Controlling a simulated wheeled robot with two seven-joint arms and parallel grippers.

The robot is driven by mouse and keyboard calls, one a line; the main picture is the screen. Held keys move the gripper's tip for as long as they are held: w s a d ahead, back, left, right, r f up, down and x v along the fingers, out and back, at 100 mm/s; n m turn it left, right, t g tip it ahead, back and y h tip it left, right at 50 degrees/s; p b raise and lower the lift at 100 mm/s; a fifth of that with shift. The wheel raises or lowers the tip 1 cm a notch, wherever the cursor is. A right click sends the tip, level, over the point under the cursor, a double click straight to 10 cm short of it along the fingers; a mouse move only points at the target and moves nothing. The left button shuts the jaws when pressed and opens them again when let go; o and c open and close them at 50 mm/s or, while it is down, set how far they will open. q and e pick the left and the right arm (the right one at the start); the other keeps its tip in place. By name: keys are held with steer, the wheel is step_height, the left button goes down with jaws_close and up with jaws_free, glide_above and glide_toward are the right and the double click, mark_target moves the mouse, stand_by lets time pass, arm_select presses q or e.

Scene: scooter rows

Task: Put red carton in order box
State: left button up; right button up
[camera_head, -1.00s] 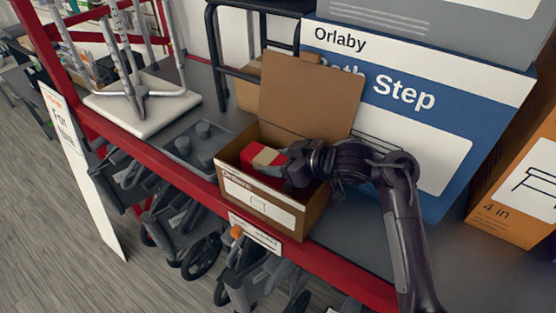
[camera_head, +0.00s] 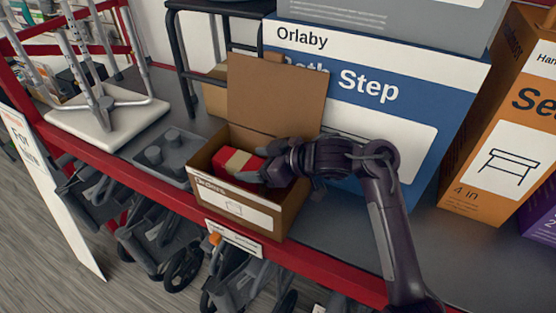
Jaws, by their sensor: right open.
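The red carton (camera_head: 226,158), with a cream band, is inside the open brown order box (camera_head: 237,207), tilted against its left part. The box's flap (camera_head: 277,95) stands up at the back, and a white label is on its front. My right gripper (camera_head: 266,174) is open, its fingers at the right end of the carton, inside the box opening. The arm hides the box's right part, and I cannot tell whether the fingers touch the carton. My left gripper is not in view.
The box stands on a grey shelf with a red front edge (camera_head: 108,166). A grey tray with knobs (camera_head: 165,156) is left of it, a white stool seat farther left. A large blue Bath Step carton (camera_head: 420,130) stands behind, an orange carton (camera_head: 500,120) at right.

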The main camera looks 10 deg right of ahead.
steer(key=v, duration=1)
steer(key=shift+d+b, duration=0.15)
steer(key=shift+b, duration=0.15)
